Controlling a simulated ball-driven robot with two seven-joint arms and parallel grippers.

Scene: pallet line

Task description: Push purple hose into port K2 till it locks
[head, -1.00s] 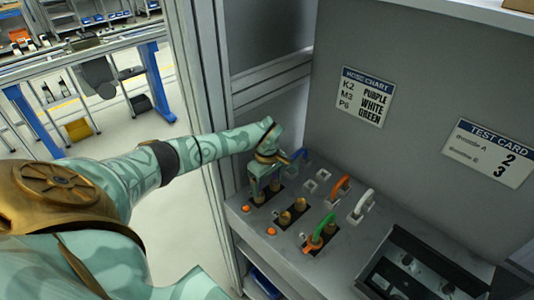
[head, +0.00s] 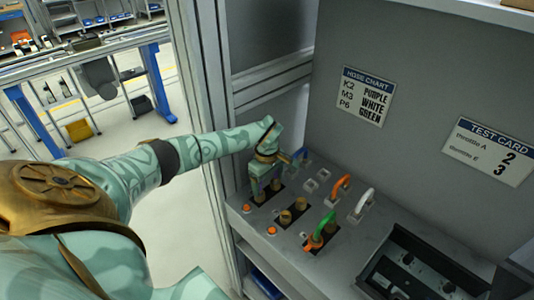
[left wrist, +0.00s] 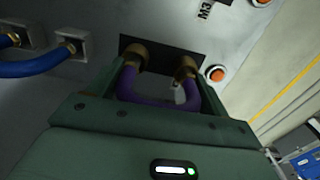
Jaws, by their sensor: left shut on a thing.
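My left gripper (head: 264,187) is over the port plate nearest the left edge of the grey bench. In the left wrist view, my left gripper (left wrist: 158,92) is shut on the U-shaped purple hose (left wrist: 140,97). Both hose ends meet brass fittings at the dark port plate (left wrist: 160,52). I cannot tell whether they are locked. The port's own label is not readable; an "M3" label (left wrist: 205,11) shows farther along the panel. The head view mostly hides the purple hose behind the gripper. My right gripper is not in view.
A neighbouring port with bare brass fittings (head: 292,212) is beside the gripper. Beyond it a green hose (head: 326,224) stands in a port. Blue (head: 300,154), orange (head: 341,184) and white (head: 364,202) hoses stand behind. The hose chart (head: 366,97) pairs K2 with purple.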

